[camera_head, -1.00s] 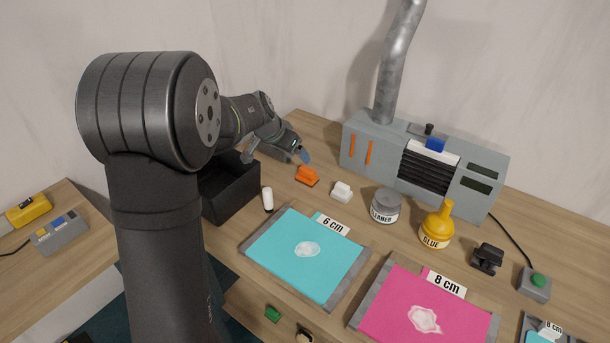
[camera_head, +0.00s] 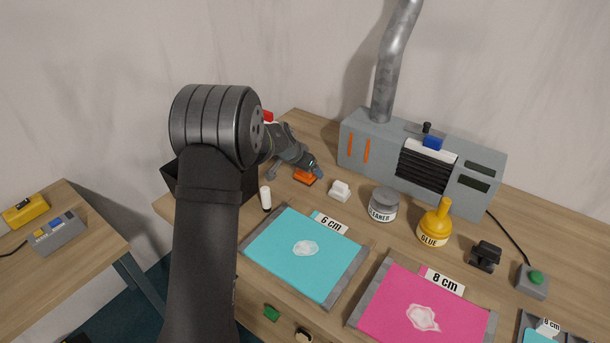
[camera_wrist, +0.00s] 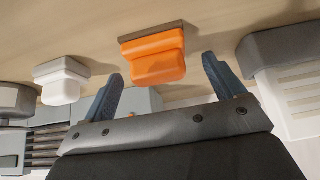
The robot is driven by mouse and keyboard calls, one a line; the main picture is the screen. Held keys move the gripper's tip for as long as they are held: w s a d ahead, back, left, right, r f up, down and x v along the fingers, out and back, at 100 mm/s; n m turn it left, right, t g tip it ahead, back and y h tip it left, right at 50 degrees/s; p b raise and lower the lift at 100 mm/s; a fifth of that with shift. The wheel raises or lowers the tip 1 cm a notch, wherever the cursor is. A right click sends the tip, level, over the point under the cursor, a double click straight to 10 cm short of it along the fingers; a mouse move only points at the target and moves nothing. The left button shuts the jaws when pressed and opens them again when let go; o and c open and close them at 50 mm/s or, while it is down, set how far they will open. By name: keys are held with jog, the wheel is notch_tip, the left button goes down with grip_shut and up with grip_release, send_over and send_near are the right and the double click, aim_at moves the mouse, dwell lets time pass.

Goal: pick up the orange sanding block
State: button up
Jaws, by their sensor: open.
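The orange sanding block (camera_head: 305,178) lies on the wooden table near the back, left of the white block. In the wrist view the orange sanding block (camera_wrist: 155,57) shows its orange grip and a thin brown base. My gripper (camera_head: 296,174) is at the block in the head view and partly covers it. In the wrist view my gripper (camera_wrist: 162,85) is open, its two blue-grey fingertips apart with the block ahead of and between them. Nothing is held. I cannot tell whether a finger touches the block.
A white block (camera_head: 339,191) stands right of the orange one. A cleaner jar (camera_head: 383,205), glue bottle (camera_head: 435,224) and grey machine (camera_head: 375,150) stand to the right and behind.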

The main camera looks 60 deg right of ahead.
jog(key=shift+x, duration=1.15)
jog(key=c, duration=1.2)
jog(key=shift+o, duration=0.2)
notch_tip(320, 180, up, 10)
jog(key=shift+r, duration=0.1)
jog(key=shift+o, duration=1)
jog(key=shift+a, duration=0.1)
